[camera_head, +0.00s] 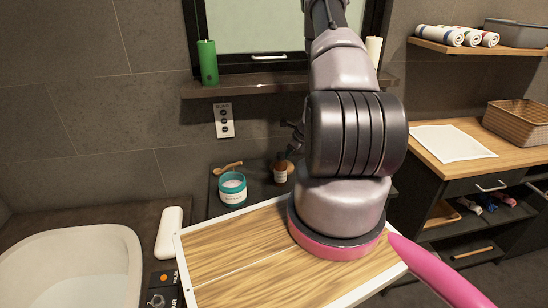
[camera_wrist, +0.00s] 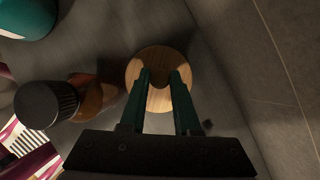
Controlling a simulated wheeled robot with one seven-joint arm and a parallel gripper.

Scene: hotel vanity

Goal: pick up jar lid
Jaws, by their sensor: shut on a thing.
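The jar lid (camera_wrist: 160,56) is a round, light wooden disc in the wrist view. My gripper (camera_wrist: 161,76) has its two dark green fingers over the disc, shut on a part between them that is mostly hidden. I cannot tell whether the lid touches the counter. In the head view my gripper (camera_head: 294,136) is small and partly hidden behind my arm, above the dark counter by the wall.
An amber bottle with a black cap (camera_wrist: 46,104) stands close left of the lid; it also shows in the head view (camera_head: 280,174). A wooden scoop (camera_head: 228,168) lies behind the jar. The tiled wall (camera_head: 90,110) is close behind. A white-edged wooden board (camera_head: 230,262) is in front.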

